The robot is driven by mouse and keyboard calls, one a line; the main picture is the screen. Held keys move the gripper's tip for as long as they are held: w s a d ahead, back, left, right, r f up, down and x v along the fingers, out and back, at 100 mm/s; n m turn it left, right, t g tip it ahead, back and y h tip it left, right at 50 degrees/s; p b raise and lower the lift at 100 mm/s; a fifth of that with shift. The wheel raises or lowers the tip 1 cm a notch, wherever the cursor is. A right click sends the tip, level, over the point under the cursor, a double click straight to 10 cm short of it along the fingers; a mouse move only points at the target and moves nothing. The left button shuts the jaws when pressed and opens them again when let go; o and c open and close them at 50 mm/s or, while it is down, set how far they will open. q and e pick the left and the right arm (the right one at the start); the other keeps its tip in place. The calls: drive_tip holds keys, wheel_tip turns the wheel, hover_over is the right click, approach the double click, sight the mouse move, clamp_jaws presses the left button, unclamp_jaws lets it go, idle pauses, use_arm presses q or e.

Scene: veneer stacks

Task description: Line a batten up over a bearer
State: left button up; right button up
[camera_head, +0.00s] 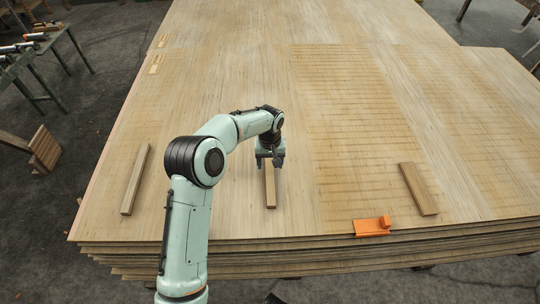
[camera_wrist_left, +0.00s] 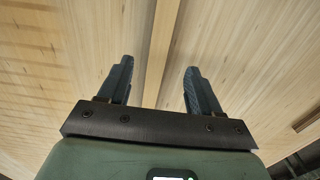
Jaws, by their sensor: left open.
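The middle batten (camera_head: 270,190) lies on the veneer stack (camera_head: 230,215) near its front edge, pointing roughly front to back. My left gripper (camera_head: 270,162) is open above its far end. In the left wrist view the batten (camera_wrist_left: 162,45) runs between the spread fingers of the gripper (camera_wrist_left: 160,70); I cannot tell whether they touch it. A left batten (camera_head: 135,180) lies tilted near the stack's left edge. A right batten (camera_head: 418,189) lies tilted at the right. The bearers under the stack are mostly hidden in shadow. My right gripper is not in view.
An orange bracket-like piece (camera_head: 372,227) sits at the stack's front edge, left of the right batten. Small pale strips (camera_head: 155,64) lie at the far left edge. A green trestle (camera_head: 38,75) stands on the floor at left. The sheet between the battens is clear.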

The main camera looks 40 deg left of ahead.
sight(271, 178)
use_arm(q)
wheel_tip(271, 178, down, 9)
drive_tip(key=shift+r, duration=0.1)
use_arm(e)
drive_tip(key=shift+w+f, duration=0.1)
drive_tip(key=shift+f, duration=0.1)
use_arm(q)
clamp_jaws()
drive_tip(key=shift+b, duration=0.3)
drive_tip(key=shift+w+d, duration=0.1)
